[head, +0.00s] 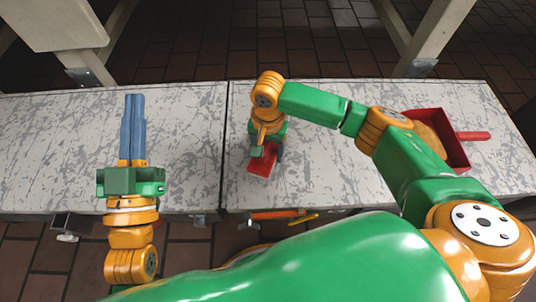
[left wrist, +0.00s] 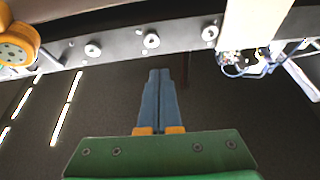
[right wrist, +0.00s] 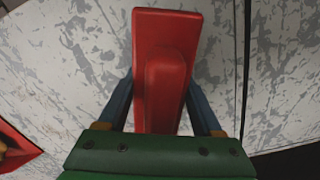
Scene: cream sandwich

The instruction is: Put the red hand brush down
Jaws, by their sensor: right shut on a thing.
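The red hand brush (head: 262,163) is at the left end of the right-hand table top, under my right gripper (head: 268,152). In the right wrist view the brush (right wrist: 165,65) lies between the two blue fingers of my right gripper (right wrist: 160,95), which are shut on it. It is close over the pale surface; I cannot tell if it touches. My left gripper (head: 135,97) is over the left table top, empty, its blue fingers together. They also show together in the left wrist view (left wrist: 160,72).
A red dustpan-like tray (head: 459,155) with a tan thing (head: 432,138) in it is at the right, partly hidden by my right arm. A narrow gap (head: 226,140) parts the two mottled table tops (head: 60,150). Orange and yellow things (head: 275,215) show at the front edge.

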